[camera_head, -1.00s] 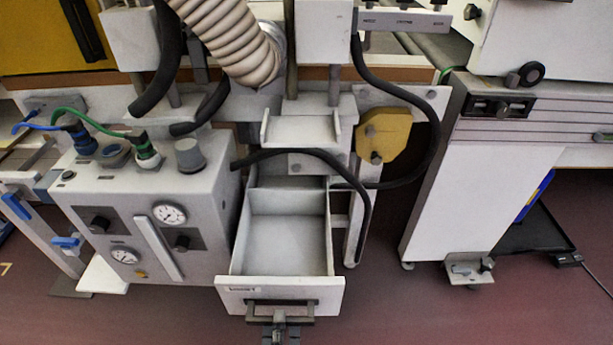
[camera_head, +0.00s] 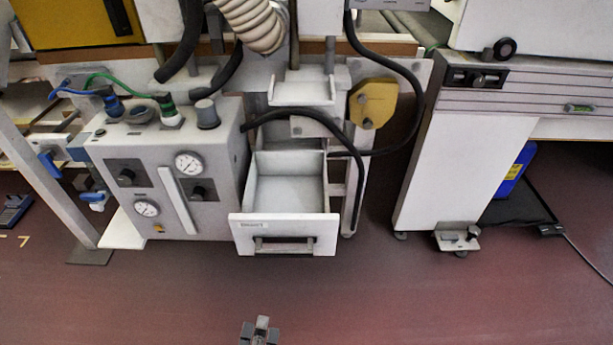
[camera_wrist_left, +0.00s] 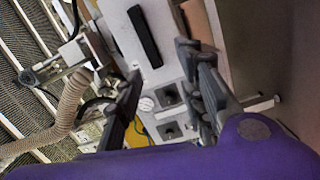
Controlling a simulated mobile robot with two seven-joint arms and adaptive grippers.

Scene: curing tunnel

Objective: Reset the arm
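My left gripper (camera_head: 259,332) shows at the bottom edge of the head view, in front of and apart from the white drawer (camera_head: 283,236). In the left wrist view my left gripper (camera_wrist_left: 165,92) has its two dark fingers spread apart, with nothing seen between them. The drawer is pulled out, and its visible inside is empty. Its dark bar handle is free of the gripper. My right gripper is in neither view.
A grey control box (camera_head: 168,175) with gauges, knobs and hoses stands left of the drawer. A white cabinet (camera_head: 452,170) stands to the right, with a blue container (camera_head: 515,170) on a black tray behind it. The reddish floor (camera_head: 380,295) in front is clear.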

